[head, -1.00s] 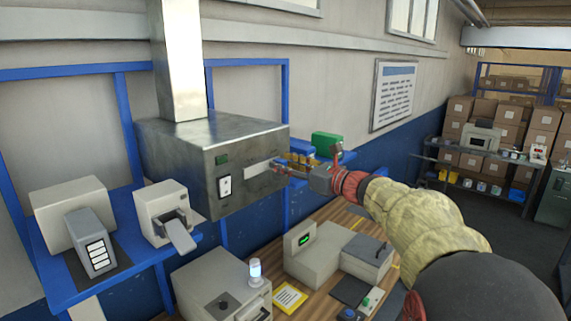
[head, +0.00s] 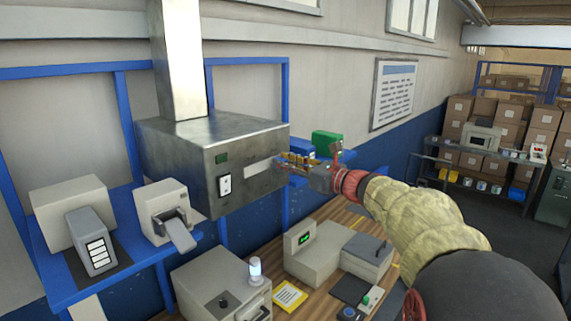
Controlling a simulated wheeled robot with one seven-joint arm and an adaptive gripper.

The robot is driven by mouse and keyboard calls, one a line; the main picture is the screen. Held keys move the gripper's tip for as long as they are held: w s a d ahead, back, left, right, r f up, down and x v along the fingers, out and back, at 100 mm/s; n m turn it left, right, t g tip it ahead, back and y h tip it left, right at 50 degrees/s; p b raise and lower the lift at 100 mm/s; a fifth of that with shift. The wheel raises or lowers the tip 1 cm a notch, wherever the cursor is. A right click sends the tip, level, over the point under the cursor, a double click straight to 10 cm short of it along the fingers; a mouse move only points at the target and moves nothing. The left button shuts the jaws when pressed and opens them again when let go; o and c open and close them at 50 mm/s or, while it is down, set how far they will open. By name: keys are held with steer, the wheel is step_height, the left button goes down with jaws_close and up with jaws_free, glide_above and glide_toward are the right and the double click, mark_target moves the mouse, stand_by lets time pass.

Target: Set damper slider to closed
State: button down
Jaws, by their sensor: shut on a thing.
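A metal hood box (head: 190,165) hangs on the wall under a square duct. On its front face is a pale slot plate (head: 258,169), which belongs to the damper slider. My gripper (head: 282,163) is at the right end of this plate, beside the front face's right edge. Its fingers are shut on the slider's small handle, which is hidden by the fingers. The left and middle of the plate are bare.
Blue and green bins (head: 327,144) stand behind my gripper. A bench below holds grey machines (head: 318,258) and a lamp (head: 255,271).

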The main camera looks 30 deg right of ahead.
mark_target(250, 169)
stand_by(0.4)
steer(key=s+a+b, duration=0.1)
steer(key=a, duration=0.2)
steer(key=s+a+b, duration=0.1)
steer(key=a, duration=0.2)
steer(key=s+a+b, duration=0.1)
steer(key=a, duration=0.1)
steer(key=shift+s+a, duration=0.1)
steer(key=shift+a, duration=0.3)
steer(key=c, duration=2.1)
jaws_free()
steer(key=o, duration=0.4)
steer(key=shift+a, duration=0.15)
steer(key=shift+o, duration=0.3)
